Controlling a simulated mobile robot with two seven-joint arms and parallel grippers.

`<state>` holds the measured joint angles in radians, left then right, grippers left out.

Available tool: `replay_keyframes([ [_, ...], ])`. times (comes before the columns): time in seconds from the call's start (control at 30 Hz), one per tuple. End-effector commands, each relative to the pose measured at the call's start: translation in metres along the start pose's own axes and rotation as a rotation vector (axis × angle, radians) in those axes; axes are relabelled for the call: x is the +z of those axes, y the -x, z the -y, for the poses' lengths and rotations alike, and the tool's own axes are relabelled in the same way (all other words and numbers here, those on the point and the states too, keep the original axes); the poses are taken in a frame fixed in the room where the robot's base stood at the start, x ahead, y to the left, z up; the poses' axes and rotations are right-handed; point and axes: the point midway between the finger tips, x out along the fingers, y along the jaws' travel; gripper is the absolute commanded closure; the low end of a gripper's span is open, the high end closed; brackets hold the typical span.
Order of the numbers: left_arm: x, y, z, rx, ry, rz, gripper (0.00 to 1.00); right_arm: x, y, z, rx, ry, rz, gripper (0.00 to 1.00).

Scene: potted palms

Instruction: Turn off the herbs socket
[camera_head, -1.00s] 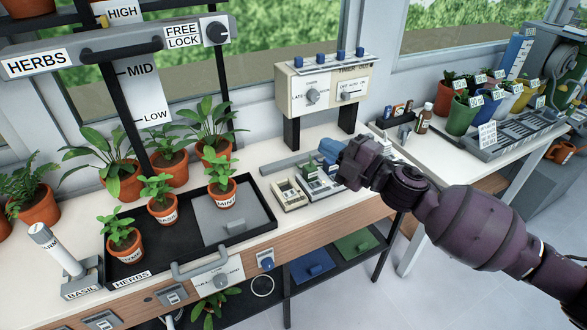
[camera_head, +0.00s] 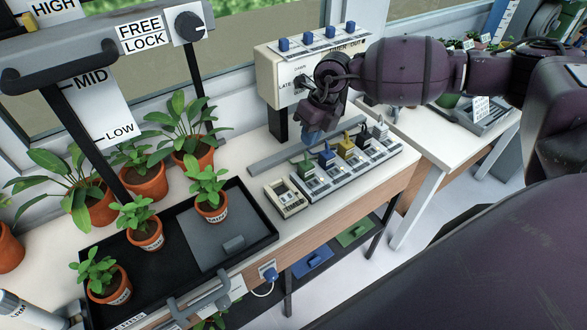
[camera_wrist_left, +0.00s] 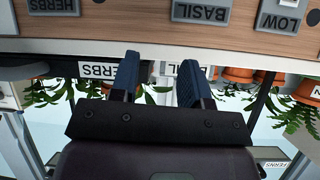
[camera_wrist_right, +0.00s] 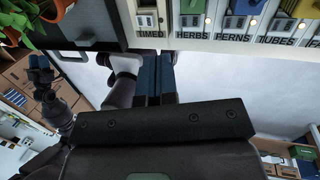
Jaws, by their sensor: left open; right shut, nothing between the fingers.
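The socket strip (camera_head: 350,172) lies on the bench with a row of coloured plugs. In the right wrist view, the herbs socket (camera_wrist_right: 191,22) is labelled HERBS, between TIMED and FERNS. A green plug (camera_head: 306,167) stands at the strip's near-left end; it also shows behind the HERBS label in the right wrist view (camera_wrist_right: 192,5). My right gripper (camera_head: 312,138) is shut and empty, pointing down just above and behind the green and blue plugs. In its wrist view, the fingertips (camera_wrist_right: 155,58) show below TIMED and HERBS. My left gripper (camera_wrist_left: 159,68) is open and empty near the bench front.
A separate timed socket (camera_head: 286,198) sits left of the strip. A timer box (camera_head: 290,85) on posts stands behind. A black herb tray (camera_head: 262,238) with potted plants is on the left. A blue plug (camera_head: 326,155) and yellow plug (camera_head: 346,145) stand close by.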

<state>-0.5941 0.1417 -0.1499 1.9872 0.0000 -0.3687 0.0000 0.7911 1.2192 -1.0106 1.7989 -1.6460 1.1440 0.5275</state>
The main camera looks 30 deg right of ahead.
Motion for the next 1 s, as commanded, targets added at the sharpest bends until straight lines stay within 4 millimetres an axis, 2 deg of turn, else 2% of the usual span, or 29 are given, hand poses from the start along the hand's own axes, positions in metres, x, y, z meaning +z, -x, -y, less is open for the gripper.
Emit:
replay_keyframes([
  [0.1,0.0,0.0,0.0,0.0,0.0,0.0,0.57,-0.008,0.001,0.015,-0.088,-0.025,-0.048,1.0],
  [0.2,0.001,0.001,0.0,0.0,0.0,0.002,0.57,-0.013,0.002,0.02,-0.123,-0.048,-0.079,1.0],
  [0.4,0.008,0.006,0.001,-0.003,0.003,0.016,0.57,-0.015,0.002,0.021,-0.131,-0.078,-0.092,1.0],
  [0.67,0.004,0.004,0.0,-0.002,0.002,0.008,0.57,-0.015,0.002,0.02,-0.128,-0.077,-0.092,1.0],
  [0.87,0.0,0.003,0.0,-0.001,0.001,0.002,0.57,-0.017,-0.013,0.022,-0.128,-0.076,-0.094,1.0],
  [1.0,-0.002,0.002,0.0,-0.001,0.0,-0.001,0.57,-0.019,-0.035,0.024,-0.126,-0.077,-0.094,1.0],
])
